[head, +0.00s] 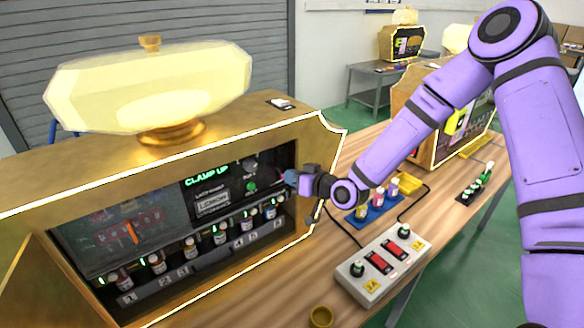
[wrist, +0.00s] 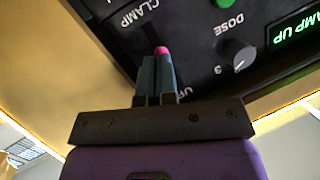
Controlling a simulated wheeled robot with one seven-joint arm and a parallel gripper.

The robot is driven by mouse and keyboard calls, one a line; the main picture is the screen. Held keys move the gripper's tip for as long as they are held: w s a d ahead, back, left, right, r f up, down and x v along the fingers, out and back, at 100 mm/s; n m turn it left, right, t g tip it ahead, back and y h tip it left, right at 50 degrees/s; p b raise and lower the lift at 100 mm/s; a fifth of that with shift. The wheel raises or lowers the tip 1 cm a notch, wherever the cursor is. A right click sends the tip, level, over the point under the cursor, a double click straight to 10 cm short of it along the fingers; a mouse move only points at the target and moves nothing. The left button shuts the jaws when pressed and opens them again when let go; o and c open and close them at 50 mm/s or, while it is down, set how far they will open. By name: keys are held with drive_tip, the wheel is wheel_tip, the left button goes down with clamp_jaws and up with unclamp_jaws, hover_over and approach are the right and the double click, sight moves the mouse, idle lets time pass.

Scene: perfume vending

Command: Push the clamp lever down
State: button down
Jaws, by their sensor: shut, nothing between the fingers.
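The clamp lever's pink tip (wrist: 161,49) shows in the wrist view, just beyond my fingertips, beside the CLAMP label on the black panel (wrist: 190,25). My gripper (wrist: 158,60) is shut and empty, with its fingers pointing at the panel and overlapping the lever in this view. I cannot tell whether they touch it. The rest of the lever is hidden behind the fingers. In the head view my gripper (head: 289,177) is at the right end of the machine's front opening, and the lever is hard to make out there. The green display (head: 206,174) reads CLAMP UP.
A grey DOSE dial (wrist: 238,54) sits right of the lever in the wrist view. The gold machine frame (head: 325,150) borders the panel closely. Below stand several bottles (head: 220,230) in a row. A white switch box (head: 383,265) and a blue bottle tray (head: 375,210) are on the table.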

drive_tip(key=shift+w+a+f, duration=0.15)
drive_tip(key=shift+w+f, duration=0.05)
drive_tip(key=shift+f, duration=0.65)
drive_tip(key=shift+f, duration=0.1)
